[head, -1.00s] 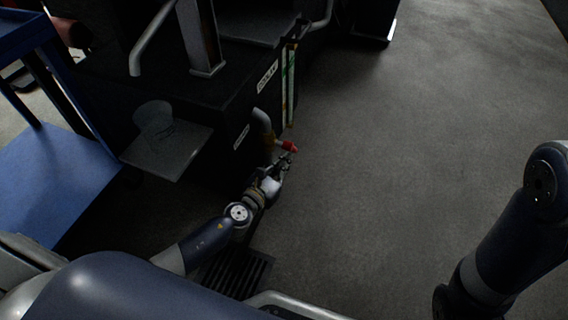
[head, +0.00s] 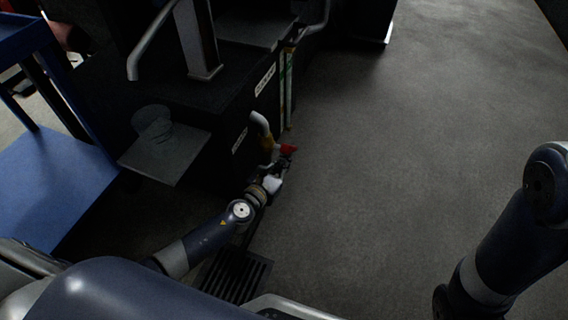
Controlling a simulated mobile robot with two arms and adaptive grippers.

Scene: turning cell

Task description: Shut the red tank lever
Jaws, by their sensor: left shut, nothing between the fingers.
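The red tank lever (head: 288,149) is a small red handle at the brass-coloured valve (head: 267,143) below a bent grey pipe (head: 259,122), on the side of the dark machine tank. My left gripper (head: 269,168) is shut with nothing between its fingers. It is just below the valve and close to the lever. At this size I cannot tell whether it touches the lever. My right gripper is out of the picture; only part of my right arm shows at the right.
A grey shelf (head: 160,167) with a clear cup (head: 152,124) sticks out from the machine (head: 215,110) left of the valve. A blue cart (head: 62,185) stands at the left. A dark floor grate (head: 237,278) lies below my left arm. Open floor (head: 400,160) is to the right.

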